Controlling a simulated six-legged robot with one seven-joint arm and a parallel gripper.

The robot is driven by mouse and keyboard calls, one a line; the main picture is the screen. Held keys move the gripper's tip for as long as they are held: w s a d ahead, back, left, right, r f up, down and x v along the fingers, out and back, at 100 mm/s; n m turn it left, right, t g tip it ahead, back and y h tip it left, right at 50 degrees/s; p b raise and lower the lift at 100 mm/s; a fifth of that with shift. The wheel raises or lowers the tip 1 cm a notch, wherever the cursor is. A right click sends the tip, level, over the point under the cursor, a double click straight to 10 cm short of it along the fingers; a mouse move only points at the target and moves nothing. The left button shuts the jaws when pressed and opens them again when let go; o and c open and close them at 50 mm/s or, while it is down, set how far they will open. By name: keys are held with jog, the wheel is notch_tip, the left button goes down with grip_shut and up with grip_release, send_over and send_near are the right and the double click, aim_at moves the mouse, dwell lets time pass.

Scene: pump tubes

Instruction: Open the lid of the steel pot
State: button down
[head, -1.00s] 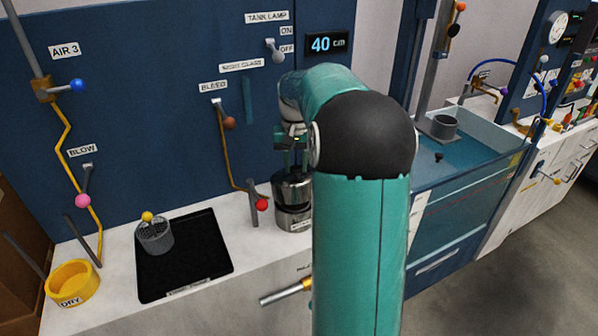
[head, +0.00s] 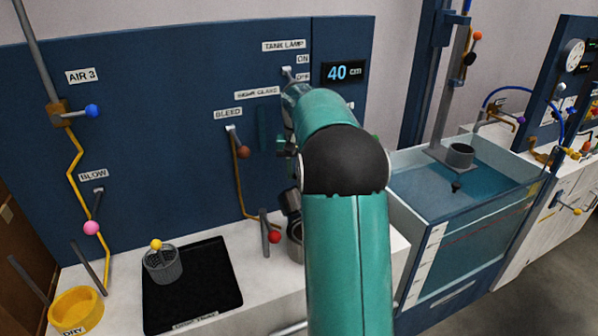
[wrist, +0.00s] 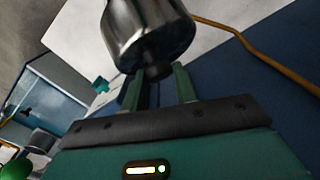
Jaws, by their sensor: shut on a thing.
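The steel pot (head: 295,246) stands on the white counter behind my arm in the head view; only its left part shows. Its shiny steel lid (head: 290,203) is tilted just above the pot. In the wrist view the lid (wrist: 150,30) is large and close, cut off by the top edge. My gripper (wrist: 158,74) is shut on the dark knob of the lid, between two green fingers. In the head view my arm hides the fingers and the right side of the pot. Whether the lid still touches the pot rim cannot be told.
A red-ended lever (head: 275,237) stands close left of the pot. A black mat (head: 205,285) with a grey mesh basket (head: 163,265) lies further left, near a yellow dish (head: 76,311). The blue panel (head: 180,150) rises behind. A water tank (head: 460,220) stands to the right.

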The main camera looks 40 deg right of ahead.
jog(key=shift+w+a, duration=0.2)
jog(key=shift+a, duration=0.25)
jog(key=c, duration=1.2)
grip_release()
jog(key=shift+o, duration=0.5)
jog(key=shift+d, duration=0.15)
notch_tip(320, 180, up, 14)
